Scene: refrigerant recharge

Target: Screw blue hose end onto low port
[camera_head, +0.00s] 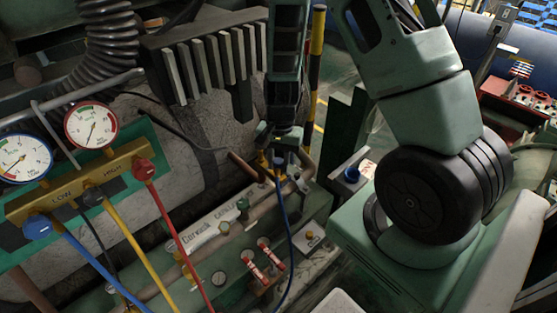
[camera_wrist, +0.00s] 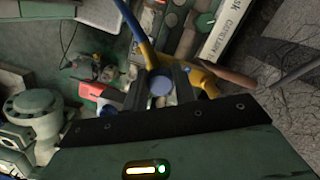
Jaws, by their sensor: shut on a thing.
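My gripper (camera_head: 279,153) points down over the pipework panel at the centre of the head view. It is shut on the blue hose end (camera_head: 280,162), whose round blue cap (camera_wrist: 161,86) shows between the fingers in the wrist view. The blue hose (camera_head: 286,215) hangs down from there; in the wrist view it (camera_wrist: 129,20) runs off the top edge. Yellow fittings (camera_wrist: 203,80) show close beside the fingers. The low port cannot be made out clearly; the gripper and hose end hide the spot beneath. I cannot tell whether the hose end touches it or is threaded.
The gauge manifold (camera_head: 75,185) stands at left with blue, yellow and red hoses. Two red-handled valves (camera_head: 271,256) sit on the panel below the gripper. A grey box with a blue knob (camera_head: 352,174) stands to the right. A finned block (camera_head: 205,55) is at upper left.

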